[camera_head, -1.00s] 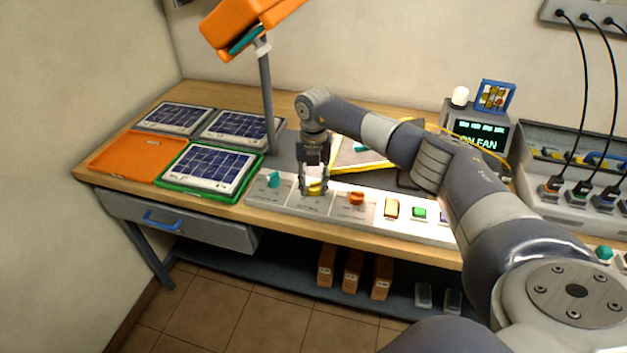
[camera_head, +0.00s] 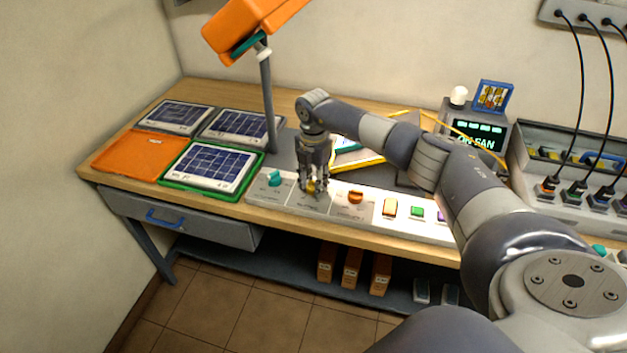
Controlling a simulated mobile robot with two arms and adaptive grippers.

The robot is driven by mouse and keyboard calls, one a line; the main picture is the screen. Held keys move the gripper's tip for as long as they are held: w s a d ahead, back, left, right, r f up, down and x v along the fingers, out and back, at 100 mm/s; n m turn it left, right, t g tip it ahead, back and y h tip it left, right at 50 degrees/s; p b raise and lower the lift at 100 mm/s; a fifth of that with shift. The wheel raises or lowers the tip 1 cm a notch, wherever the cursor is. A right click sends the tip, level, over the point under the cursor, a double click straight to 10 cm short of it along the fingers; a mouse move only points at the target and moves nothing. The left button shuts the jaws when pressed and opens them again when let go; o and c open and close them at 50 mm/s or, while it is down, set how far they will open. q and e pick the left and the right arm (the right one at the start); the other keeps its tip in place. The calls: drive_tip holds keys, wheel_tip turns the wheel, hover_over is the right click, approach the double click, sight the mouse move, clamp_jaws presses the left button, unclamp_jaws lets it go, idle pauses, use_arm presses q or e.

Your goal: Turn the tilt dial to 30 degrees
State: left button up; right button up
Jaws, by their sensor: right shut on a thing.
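A pale control panel (camera_head: 375,208) lies along the front of the workbench. It carries a teal dial (camera_head: 274,178) at the left, a yellow dial (camera_head: 313,186) in the middle and an orange dial (camera_head: 356,196) to the right. My right gripper (camera_head: 313,188) points down and is shut on the yellow dial, whose sides its fingers partly hide. The panel labels and the dial's angle are too small to read. An orange lamp head (camera_head: 250,25) on a grey post stands behind the panel, tilted. My left gripper is not in view.
Solar panels in trays (camera_head: 211,167) and an empty orange tray (camera_head: 130,157) cover the bench's left. Coloured buttons (camera_head: 417,212) sit right of the dials. A display box (camera_head: 478,135) and a grey case with plugged cables (camera_head: 560,205) stand at the right.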

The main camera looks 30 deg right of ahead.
sight(313, 181)
drive_tip(key=shift+f, duration=0.1)
idle(0.3)
drive_tip(key=o, duration=1.1)
wheel_tip(313, 181, up, 12)
drive_tip(key=shift+r, duration=0.1)
